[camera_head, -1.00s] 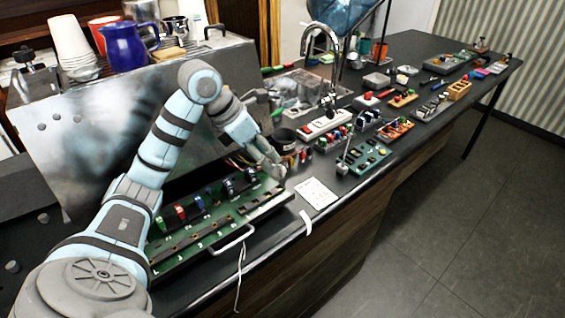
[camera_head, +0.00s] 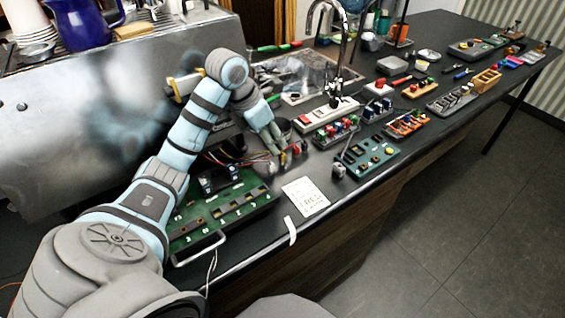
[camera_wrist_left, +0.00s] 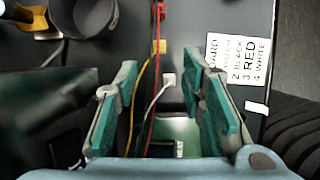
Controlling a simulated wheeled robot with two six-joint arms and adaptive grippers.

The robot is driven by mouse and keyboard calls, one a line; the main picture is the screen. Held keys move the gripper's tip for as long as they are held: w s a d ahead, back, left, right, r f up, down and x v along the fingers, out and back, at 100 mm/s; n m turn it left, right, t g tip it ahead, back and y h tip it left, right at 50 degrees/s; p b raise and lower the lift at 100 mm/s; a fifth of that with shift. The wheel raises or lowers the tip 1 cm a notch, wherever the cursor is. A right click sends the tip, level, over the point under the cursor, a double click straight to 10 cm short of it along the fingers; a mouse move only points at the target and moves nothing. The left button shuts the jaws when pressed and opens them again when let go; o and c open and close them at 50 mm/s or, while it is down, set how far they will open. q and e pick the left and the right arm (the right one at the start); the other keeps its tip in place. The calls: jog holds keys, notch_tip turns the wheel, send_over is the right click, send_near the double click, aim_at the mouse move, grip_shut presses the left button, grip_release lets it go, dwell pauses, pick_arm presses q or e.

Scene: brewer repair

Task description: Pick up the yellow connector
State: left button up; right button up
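The yellow connector (camera_wrist_left: 159,47) lies on the dark counter at the end of a yellow wire in the left wrist view. It is just beyond the fingertips, in line with the gap between them. My left gripper (camera_wrist_left: 158,76) is open, with teal finger pads and nothing held. A white connector (camera_wrist_left: 168,79) on a white wire lies between its fingertips. A red connector (camera_wrist_left: 160,10) lies farther out. In the head view my left gripper (camera_head: 286,160) is low over the counter at the far end of the green board (camera_head: 230,205). My right gripper is out of view.
A printed card (camera_head: 306,196) naming wire colours lies right of the wires. A dark cup (camera_wrist_left: 84,15) stands near the connectors. A teal module (camera_head: 367,157) and several tool racks fill the counter farther right. The metal brewer (camera_head: 90,110) stands behind my left arm.

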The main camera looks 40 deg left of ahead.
aim_at(281, 154)
pick_arm(q)
jog(key=x, duration=0.7)
jog(key=shift+w+f, duration=0.2)
jog(key=shift+w, duration=0.05)
jog(key=shift+s+r, duration=0.1)
jog(key=shift+c, duration=0.6)
grip_shut()
